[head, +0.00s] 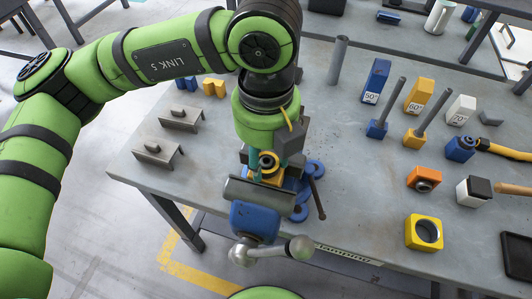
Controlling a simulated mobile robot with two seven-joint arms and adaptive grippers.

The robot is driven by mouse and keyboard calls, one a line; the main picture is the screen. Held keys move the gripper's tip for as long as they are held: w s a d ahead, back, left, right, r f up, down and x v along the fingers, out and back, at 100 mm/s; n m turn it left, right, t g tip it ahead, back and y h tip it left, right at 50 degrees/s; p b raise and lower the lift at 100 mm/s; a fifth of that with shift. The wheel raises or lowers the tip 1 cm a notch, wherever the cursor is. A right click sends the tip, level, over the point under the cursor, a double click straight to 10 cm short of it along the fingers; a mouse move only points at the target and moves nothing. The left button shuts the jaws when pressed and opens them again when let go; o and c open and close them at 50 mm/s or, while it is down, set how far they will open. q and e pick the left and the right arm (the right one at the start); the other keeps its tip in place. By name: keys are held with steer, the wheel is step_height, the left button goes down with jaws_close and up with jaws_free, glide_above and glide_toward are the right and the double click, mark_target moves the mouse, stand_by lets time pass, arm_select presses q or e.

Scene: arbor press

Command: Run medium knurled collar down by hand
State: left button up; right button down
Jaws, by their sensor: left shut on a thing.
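My left gripper (268,158) reaches down from above onto the blue arbor press (255,220) at the table's front edge. It is shut, and a dark round ringed part (268,161) in a yellow surround shows between its fingers. Whether this part is the medium knurled collar cannot be told, since the gripper covers much of it. Blue round pieces (315,168) show beside the gripper. My right gripper is not in view.
Blue, yellow and white marked blocks (375,80) stand at the back right with rods in holders. Orange, white and yellow blocks (424,232) stand at the right. Two grey brackets (160,150) sit at the left. A grey post (338,60) stands behind the gripper.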

arm_select(q)
steer(key=o, duration=0.4)
steer(key=c, duration=0.4)
steer(key=shift+c, duration=0.3)
steer(key=shift+f, duration=0.1)
